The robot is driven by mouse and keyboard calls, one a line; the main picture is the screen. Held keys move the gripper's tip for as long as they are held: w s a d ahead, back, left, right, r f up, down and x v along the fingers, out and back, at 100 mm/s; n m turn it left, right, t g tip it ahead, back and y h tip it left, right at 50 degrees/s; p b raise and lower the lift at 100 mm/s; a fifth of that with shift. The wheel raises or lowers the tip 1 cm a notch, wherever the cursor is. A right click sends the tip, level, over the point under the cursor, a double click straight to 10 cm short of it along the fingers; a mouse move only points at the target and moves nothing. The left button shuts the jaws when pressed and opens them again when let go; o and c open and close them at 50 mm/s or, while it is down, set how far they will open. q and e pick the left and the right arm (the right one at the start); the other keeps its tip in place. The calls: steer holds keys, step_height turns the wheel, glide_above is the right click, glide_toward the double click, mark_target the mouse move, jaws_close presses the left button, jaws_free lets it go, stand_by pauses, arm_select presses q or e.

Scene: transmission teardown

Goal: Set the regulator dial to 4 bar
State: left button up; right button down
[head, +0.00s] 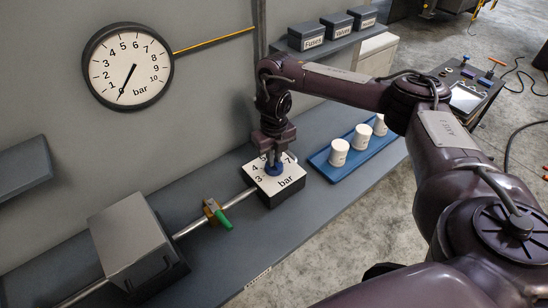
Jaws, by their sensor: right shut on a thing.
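My right gripper (273,158) points down from above and is shut on the blue knob. The gripper covers part of the scale, and I cannot tell where the knob's pointer stands. The round wall gauge (128,67) reads bar from 0 to 10, and its needle points down-left at about 0. My left gripper is not in view.
A pipe (240,198) joins the regulator to a grey box (122,234). On it is a brass valve with a green handle (223,219) lying across the pipe. A blue tray (325,161) with white cups stands right. Labelled bins (306,37) sit on a shelf behind.

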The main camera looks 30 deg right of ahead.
steer(key=n, duration=0.5)
steer(key=shift+r, duration=0.1)
steer(key=shift+n, duration=2.5)
steer(key=c, duration=1.5)
jaws_free()
step_height(320, 180, up, 8)
steer(key=shift+f+p, duration=0.15)
steer(key=shift+p, duration=0.75)
